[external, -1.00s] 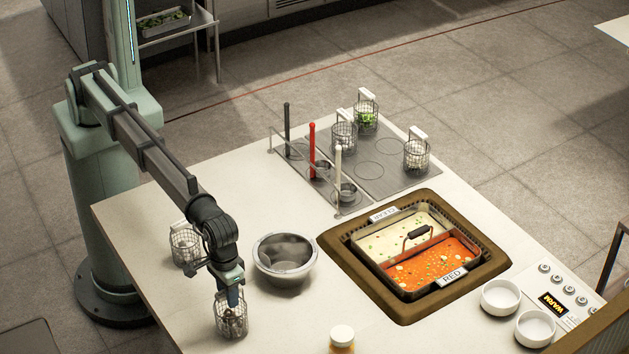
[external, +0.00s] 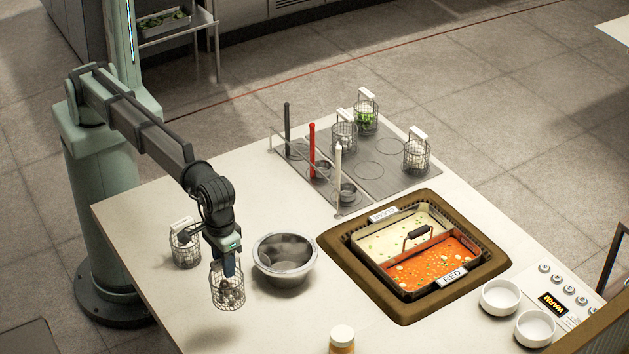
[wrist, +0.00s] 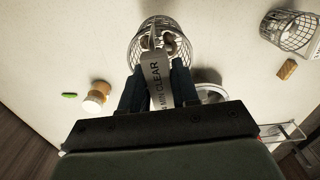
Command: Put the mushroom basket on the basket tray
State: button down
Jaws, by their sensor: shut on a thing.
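My gripper (external: 230,262) is shut on the handle of a wire basket (external: 228,292), which hangs upright above the front left of the counter, clear of it. In the wrist view my gripper (wrist: 160,88) grips a tag-like handle with the words "MIN CLEAR". The basket (wrist: 140,48) holds pale brown pieces that look like mushrooms. The basket tray appears to be the grey panel (external: 375,172) at the back of the counter. Several wire baskets stand on it, including one with green contents (external: 366,118) and one at its right (external: 417,155).
Another wire basket (external: 185,247) stands on the counter left of my gripper. A steel bowl (external: 285,262) is just right of the held basket.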

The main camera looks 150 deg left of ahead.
jog(key=shift+r, duration=1.95)
jog(key=shift+a+r, duration=0.1)
jog(key=shift+a, duration=1.1)
jog(key=s+a+n, duration=0.3)
jog(key=s+a, duration=0.1)
jog(key=a, duration=1.1)
jog(key=s+a+n, duration=0.3)
jog(key=s+a, duration=0.1)
jog(key=a, duration=1)
jog(key=s+a+n, duration=0.3)
jog(key=s+a, duration=0.1)
jog(key=a, duration=1.1)
jog(key=s+a+n, duration=0.4)
jog(key=s+a, duration=1.1)
jog(key=a, duration=0.2)
jog(key=s+a+n, duration=0.4)
jog(key=s+a, duration=1.1)
jog(key=a, duration=0.2)
notch_tip(320, 180, down, 15)
jog(key=shift+w, duration=0.3)
